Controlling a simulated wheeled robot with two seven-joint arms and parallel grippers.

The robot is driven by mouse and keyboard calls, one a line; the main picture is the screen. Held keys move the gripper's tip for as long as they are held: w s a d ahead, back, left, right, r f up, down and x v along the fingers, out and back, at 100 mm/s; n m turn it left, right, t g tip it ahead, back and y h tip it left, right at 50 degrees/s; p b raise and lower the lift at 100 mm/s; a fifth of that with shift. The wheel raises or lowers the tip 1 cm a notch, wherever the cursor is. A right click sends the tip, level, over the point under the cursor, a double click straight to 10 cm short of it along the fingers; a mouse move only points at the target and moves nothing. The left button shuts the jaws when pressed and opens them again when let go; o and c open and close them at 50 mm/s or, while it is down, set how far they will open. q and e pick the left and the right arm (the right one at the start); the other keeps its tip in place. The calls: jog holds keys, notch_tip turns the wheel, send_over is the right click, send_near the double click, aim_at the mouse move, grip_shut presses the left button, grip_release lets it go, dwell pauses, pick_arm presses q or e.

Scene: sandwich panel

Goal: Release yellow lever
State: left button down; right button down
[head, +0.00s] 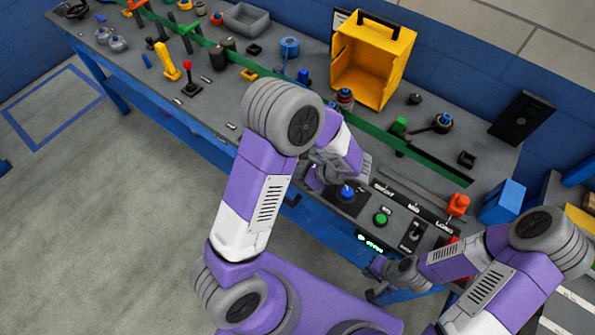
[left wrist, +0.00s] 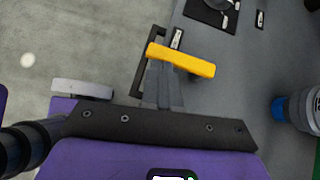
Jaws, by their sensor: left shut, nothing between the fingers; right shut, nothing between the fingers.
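A yellow lever handle (left wrist: 181,60) lies across the tips of my left gripper (left wrist: 164,72) in the left wrist view. The gripper is shut with nothing between its fingers; I cannot tell whether it touches the handle. In the head view, my left arm covers most of that gripper and part of the bench's front edge. An upright yellow handle (head: 168,60) stands at the bench's left part; I cannot tell whether it is the same lever. My right gripper (head: 374,282) is shut and empty, low in front of the bench's right end.
A red-topped joystick (head: 189,78) stands near the front edge. A yellow box (head: 371,60) stands at the back. A long green strip (head: 266,72) runs along the bench. A blue knob (head: 346,193) and a green button (head: 380,218) are at the front right. Floor space lies left.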

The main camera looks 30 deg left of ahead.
pick_arm(q)
jog(key=shift+w+d, duration=0.1)
jog(key=shift+w+d, duration=0.35)
jog(key=shift+d, duration=0.35)
jog(key=d, duration=0.4)
jog(key=shift+s+d+r+p, duration=0.1)
jog(key=shift+s+r+p, duration=0.2)
jog(key=s+p+v, duration=0.1)
jog(key=v, duration=0.8)
jog(key=shift+s, duration=0.15)
